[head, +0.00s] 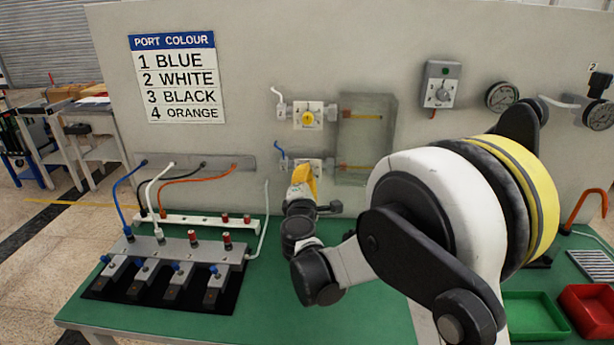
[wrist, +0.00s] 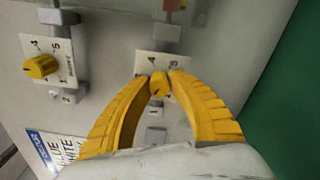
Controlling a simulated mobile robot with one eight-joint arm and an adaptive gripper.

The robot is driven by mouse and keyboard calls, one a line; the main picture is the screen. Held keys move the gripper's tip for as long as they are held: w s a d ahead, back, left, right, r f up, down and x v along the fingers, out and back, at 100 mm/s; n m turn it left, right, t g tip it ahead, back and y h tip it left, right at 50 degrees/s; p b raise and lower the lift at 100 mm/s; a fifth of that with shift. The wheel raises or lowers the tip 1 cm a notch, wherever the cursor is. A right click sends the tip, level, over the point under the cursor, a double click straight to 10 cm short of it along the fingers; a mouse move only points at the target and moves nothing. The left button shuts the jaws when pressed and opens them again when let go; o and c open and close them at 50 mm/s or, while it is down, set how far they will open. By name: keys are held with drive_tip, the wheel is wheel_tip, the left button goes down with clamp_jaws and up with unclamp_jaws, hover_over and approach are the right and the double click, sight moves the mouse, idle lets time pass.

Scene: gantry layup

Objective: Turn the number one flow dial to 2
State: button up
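Two white dial plates with yellow knobs are on the grey panel. The lower one, the number one flow dial (wrist: 157,90), has a small "1" tag beside it in the wrist view. In the head view its plate is mostly hidden behind my gripper (head: 303,182). My gripper, also in the wrist view (wrist: 166,78), has its two yellow fingertips closed in around this knob. Its pointer and most of its scale are covered, so I cannot tell its setting. The upper dial (head: 308,117) is tagged "2" and stands clear, at the left in the wrist view (wrist: 41,66).
A clear flow tube box (head: 366,140) is right of the dials. A grey switch box (head: 440,85) and gauges (head: 502,96) are further right. A manifold (head: 170,252) with coloured hoses stands on the green bench. Green (head: 532,318) and red (head: 588,308) bins are at right.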

drive_tip(key=o, duration=0.4)
drive_tip(key=shift+s, duration=0.1)
drive_tip(key=s, duration=1.1)
drive_tip(key=shift+s+a, duration=0.2)
drive_tip(key=shift+s, duration=0.2)
